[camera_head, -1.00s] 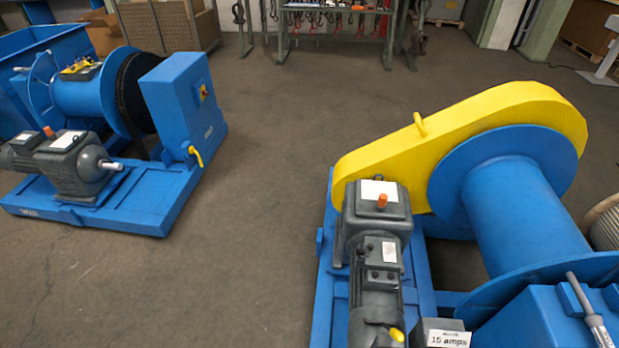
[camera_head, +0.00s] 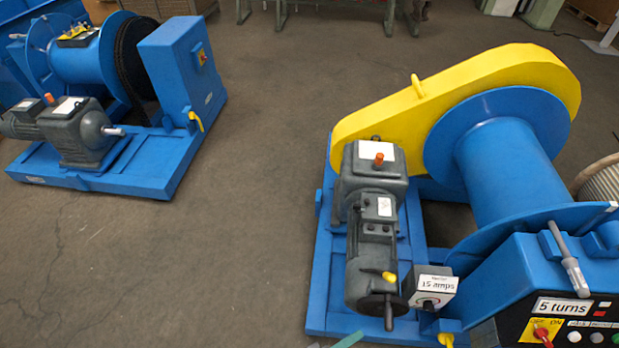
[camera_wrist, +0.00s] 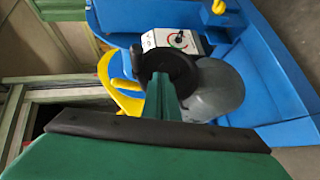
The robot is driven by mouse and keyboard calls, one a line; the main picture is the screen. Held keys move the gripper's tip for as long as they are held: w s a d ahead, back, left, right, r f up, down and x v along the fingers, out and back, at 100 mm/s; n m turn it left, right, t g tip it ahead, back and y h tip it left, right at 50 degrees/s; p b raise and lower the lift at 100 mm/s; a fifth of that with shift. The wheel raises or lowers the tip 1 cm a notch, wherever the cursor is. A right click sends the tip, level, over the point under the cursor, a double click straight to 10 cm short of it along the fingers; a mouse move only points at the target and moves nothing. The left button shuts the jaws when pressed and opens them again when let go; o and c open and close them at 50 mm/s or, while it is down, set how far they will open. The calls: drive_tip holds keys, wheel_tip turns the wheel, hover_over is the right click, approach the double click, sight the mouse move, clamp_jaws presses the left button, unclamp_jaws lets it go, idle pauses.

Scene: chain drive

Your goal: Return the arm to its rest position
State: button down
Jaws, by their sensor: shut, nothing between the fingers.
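My gripper (camera_wrist: 160,98) is green and shows in the wrist view, its narrow fingers together and empty. Its wide green and black body fills the bottom of that picture. The fingers overlap a black round handwheel in that view; I cannot tell whether they touch it. In the head view, the black handwheel (camera_head: 388,306) sits at the near end of the grey motor (camera_head: 372,270). A small green tip, probably part of my gripper, shows at the bottom edge just left of the handwheel. The rest of my arm is outside the head view.
The right winch has a yellow chain cover (camera_head: 470,95), a blue drum (camera_head: 510,170), a "15 amps" box (camera_head: 430,290) and a control panel (camera_head: 570,325) with a "5 turns" label. Another blue winch (camera_head: 110,165) stands at left. The floor (camera_head: 260,200) between them is clear.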

drive_tip(key=s+a+f+y, duration=0.3)
drive_tip(key=s+f+y, duration=0.2)
drive_tip(key=s+y, duration=0.1)
drive_tip(key=s+a+r+t+y, duration=0.1)
drive_tip(key=s+a+r+y, duration=0.25)
drive_tip(key=a+y, duration=0.2)
drive_tip(key=s+a+r+m+t+y, duration=0.1)
drive_tip(key=a+r+m+t, duration=0.1)
drive_tip(key=r, duration=0.9)
drive_tip(key=s+a+r+m+t+y, duration=0.1)
drive_tip(key=r+t, duration=0.3)
drive_tip(key=r, duration=0.8)
drive_tip(key=shift+s+a+m, duration=0.45)
drive_tip(key=shift+s+m, duration=0.25)
drive_tip(key=shift+m, duration=0.2)
